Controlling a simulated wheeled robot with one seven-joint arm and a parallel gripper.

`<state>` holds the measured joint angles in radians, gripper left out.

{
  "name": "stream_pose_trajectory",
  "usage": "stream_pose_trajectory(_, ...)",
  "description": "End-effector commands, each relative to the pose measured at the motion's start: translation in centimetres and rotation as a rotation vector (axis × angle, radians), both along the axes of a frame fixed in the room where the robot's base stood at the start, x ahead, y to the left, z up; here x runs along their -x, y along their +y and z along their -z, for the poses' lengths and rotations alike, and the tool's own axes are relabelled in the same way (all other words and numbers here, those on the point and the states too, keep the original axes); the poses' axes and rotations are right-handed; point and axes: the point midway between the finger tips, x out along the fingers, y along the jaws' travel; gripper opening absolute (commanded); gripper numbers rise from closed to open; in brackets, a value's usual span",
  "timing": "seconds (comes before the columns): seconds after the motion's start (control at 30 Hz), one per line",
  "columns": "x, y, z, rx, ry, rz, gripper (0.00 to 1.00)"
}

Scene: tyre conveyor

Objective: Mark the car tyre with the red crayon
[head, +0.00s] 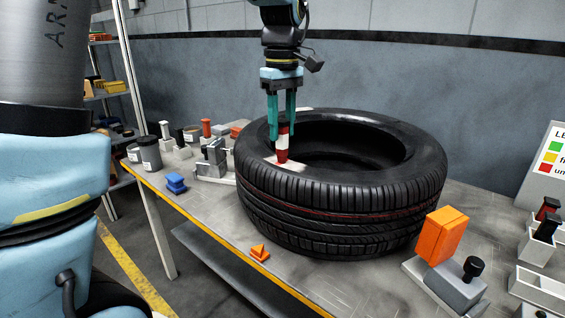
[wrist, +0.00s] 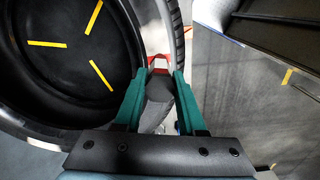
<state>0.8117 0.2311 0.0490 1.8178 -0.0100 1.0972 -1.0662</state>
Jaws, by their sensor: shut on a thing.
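The car tyre (head: 340,200) lies flat on the table, a thin red line round its tread. A pale patch (head: 305,168) is on its near-left upper sidewall. My gripper (head: 281,130) points down over the tyre's left side, shut on the red crayon (head: 282,155). The crayon is upright, red with a pale band. Its lower end is at the sidewall beside the patch; I cannot tell whether it touches. In the wrist view my gripper (wrist: 159,76) is beside the tyre (wrist: 110,20), with a grey shape between the fingers and red at their tips.
The metal table (head: 215,205) holds blue blocks (head: 176,183), an orange wedge (head: 260,252) and grey canisters (head: 150,153) at left. An orange block (head: 442,235) on a grey stand is right of the tyre. Grey trays (head: 540,287) and a colour-coded sign (head: 548,165) are at far right.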

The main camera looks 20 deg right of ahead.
Motion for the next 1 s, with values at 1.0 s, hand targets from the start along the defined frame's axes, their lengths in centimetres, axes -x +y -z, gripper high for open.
stream_pose_trajectory(1.0, -0.54, -1.02, 0.00, 0.002, -0.001, 0.000, 0.00)
